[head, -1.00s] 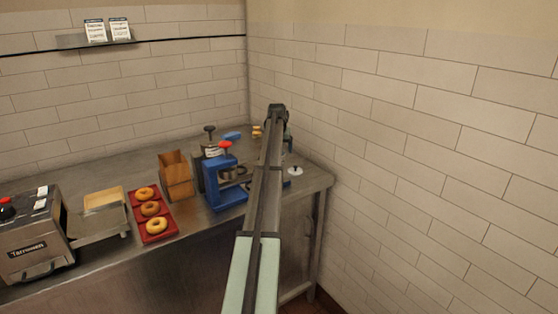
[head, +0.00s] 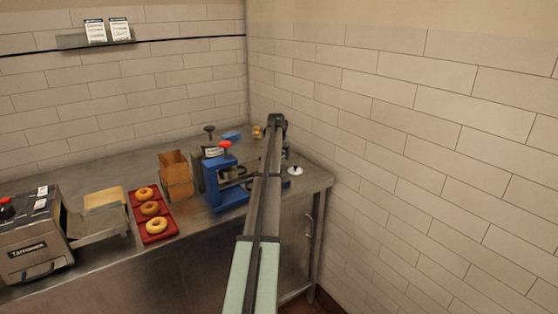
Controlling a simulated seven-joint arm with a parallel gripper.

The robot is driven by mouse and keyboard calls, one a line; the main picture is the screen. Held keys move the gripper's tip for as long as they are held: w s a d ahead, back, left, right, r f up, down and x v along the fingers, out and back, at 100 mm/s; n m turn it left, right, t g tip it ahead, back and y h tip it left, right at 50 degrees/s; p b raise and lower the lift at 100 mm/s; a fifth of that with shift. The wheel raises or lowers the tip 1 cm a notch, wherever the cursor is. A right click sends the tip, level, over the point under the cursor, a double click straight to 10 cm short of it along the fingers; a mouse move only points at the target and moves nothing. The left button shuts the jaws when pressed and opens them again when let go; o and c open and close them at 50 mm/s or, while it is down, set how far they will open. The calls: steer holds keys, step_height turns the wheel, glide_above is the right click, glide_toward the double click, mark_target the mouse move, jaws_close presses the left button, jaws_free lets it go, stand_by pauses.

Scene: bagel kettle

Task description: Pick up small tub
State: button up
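My arm reaches out over the right end of the steel counter (head: 318,182). The dark end of the arm with my gripper (head: 284,151) is over the back right part of the counter, mostly hidden behind the arm itself. Its fingers cannot be made out, nor whether it holds anything. I cannot identify the small tub for sure. A small white round item (head: 295,170) sits on the counter just right of the arm. A small yellowish item (head: 257,132) is left of the arm's end, near the back wall.
A blue press with a red knob (head: 223,179) stands close left of the arm. Left of it are a wooden box (head: 175,175), a red tray of bagels (head: 166,229) and a steel toaster (head: 33,240). A tiled wall (head: 400,160) closes the right side.

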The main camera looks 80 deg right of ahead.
steer(key=c, duration=0.6)
steer(key=shift+r, duration=0.15)
steer(key=shift+c, duration=0.2)
